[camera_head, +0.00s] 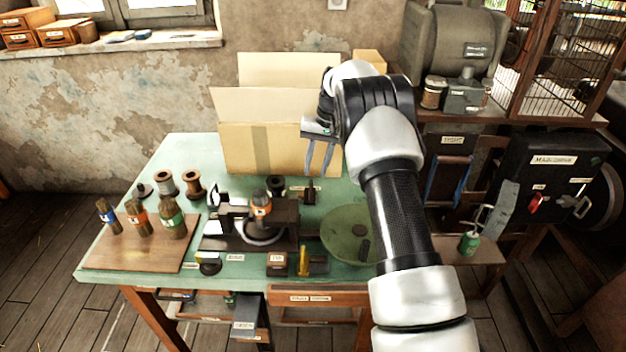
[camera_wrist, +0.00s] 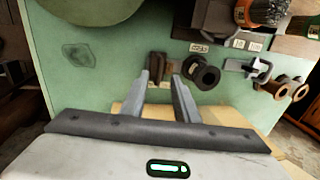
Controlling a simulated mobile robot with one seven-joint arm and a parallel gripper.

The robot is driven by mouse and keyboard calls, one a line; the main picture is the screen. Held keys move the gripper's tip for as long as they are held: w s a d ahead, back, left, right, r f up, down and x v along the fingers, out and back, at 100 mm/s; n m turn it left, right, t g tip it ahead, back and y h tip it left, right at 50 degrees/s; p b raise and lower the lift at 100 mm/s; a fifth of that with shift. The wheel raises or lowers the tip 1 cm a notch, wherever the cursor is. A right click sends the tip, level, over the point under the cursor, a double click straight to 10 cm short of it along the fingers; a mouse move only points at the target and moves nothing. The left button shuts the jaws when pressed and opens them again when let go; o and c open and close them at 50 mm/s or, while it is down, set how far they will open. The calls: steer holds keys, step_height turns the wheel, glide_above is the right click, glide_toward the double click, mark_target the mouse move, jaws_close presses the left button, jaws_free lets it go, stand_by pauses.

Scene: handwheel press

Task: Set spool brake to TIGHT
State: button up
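A small dark brown block (camera_head: 309,193) with an upright part stands at the back of the green table, right of the press; it also shows in the wrist view (camera_wrist: 160,68). A dark spool (camera_head: 277,185) is beside it, also in the wrist view (camera_wrist: 203,75). A small label (camera_wrist: 198,47) lies near both, its text too small to read, so I cannot tell for sure which part is the spool brake. My gripper (camera_head: 316,174) points down above the block, fingers apart and empty. In the wrist view the fingertips (camera_wrist: 160,78) frame the block, seemingly without touching.
The press (camera_head: 250,222) stands left of the block and a round green plate (camera_head: 352,232) to the right. Cardboard boxes (camera_head: 265,135) stand close behind my gripper. Bare green tabletop shows around the block.

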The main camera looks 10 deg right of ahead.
mark_target(311, 185)
steer(key=f, duration=0.3)
steer(key=a+f, duration=0.1)
steer(key=f, duration=0.1)
steer(key=shift+w, duration=0.1)
jaws_close()
